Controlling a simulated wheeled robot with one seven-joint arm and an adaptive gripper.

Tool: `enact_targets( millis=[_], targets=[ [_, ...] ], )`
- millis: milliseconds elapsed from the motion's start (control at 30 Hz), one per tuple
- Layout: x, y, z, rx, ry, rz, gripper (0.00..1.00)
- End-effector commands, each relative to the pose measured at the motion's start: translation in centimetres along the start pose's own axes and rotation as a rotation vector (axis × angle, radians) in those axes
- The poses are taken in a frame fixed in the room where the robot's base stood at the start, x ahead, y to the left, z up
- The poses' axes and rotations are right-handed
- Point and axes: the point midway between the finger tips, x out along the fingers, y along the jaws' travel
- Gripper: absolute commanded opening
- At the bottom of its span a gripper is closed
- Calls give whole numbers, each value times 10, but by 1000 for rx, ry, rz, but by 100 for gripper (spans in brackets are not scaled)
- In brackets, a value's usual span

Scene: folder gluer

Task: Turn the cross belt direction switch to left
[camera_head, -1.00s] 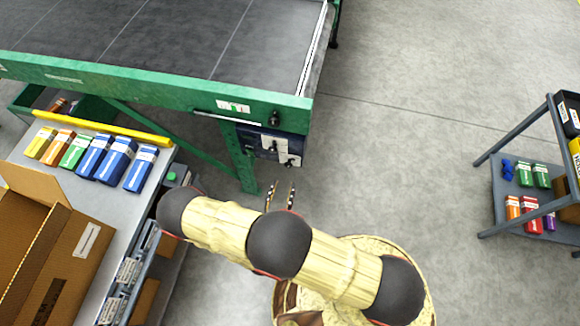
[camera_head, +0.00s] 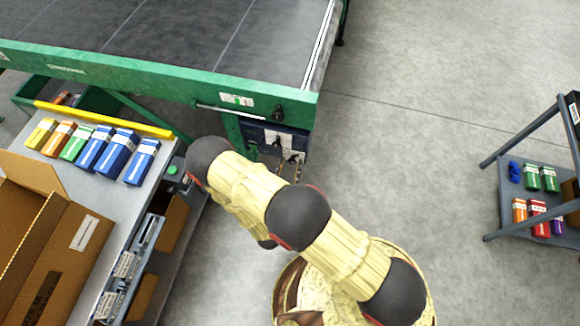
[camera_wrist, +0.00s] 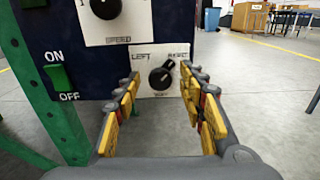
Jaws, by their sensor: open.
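The cross belt direction switch (camera_wrist: 161,78) is a black round knob on a white plate in the wrist view. "LEFT" is printed at its upper left and a partly hidden word starting "REJEC" at its upper right. Its white pointer mark tilts up and to the right. My gripper (camera_wrist: 160,88) is open, with one finger on each side of the knob in the picture. I cannot tell whether either finger touches it. In the head view my gripper (camera_head: 289,170) is just below the blue control panel (camera_head: 257,132), partly hiding its lower corner.
Another black knob (camera_wrist: 105,8) sits above on the panel, and a green ON/OFF switch (camera_wrist: 58,77) is at left. A green machine leg (camera_wrist: 35,85) stands beside the panel. A workbench (camera_head: 185,146) with boxes is left; a shelf cart (camera_head: 520,208) is right. Floor between is clear.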

Motion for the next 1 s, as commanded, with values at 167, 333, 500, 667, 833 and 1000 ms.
enact_targets(
  millis=[167, 333, 500, 667, 833, 1000],
  targets=[
    [0, 0, 0, 0, 0, 0, 41],
    [0, 0, 0, 0, 0, 0, 33],
    [0, 0, 0, 0, 0, -1, 23],
    [0, 0, 0, 0, 0, -1, 14],
    [0, 0, 0, 0, 0, -1, 4],
    [0, 0, 0, -1, 0, -1, 0]
  ],
)
